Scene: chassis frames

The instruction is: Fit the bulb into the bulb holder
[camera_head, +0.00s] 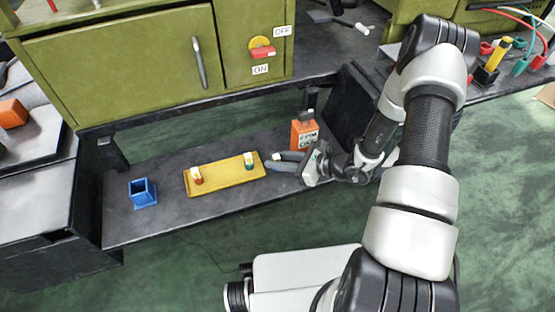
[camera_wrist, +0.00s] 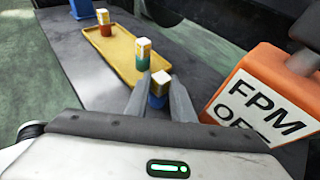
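My gripper (camera_wrist: 158,92) has its fingers on both sides of a small blue-based block with a white and yellow top, the likely bulb (camera_wrist: 158,84); they appear closed on it. In the head view my gripper (camera_head: 275,162) is just right of the yellow tray (camera_head: 222,178), with the white top of the bulb (camera_head: 277,156) showing. I cannot tell whether the bulb touches the bench. An open square blue box, likely the holder (camera_head: 142,193), stands left of the tray, and it shows at the top of the wrist view (camera_wrist: 82,8). It looks empty.
A red-based piece (camera_head: 197,175) and a green-based piece (camera_head: 249,161) stand upright at opposite ends of the tray. An orange box labelled FPM (camera_head: 304,134) stands close by my gripper. A green cabinet (camera_head: 125,65) overhangs the back. The dark bench between tray and holder is clear.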

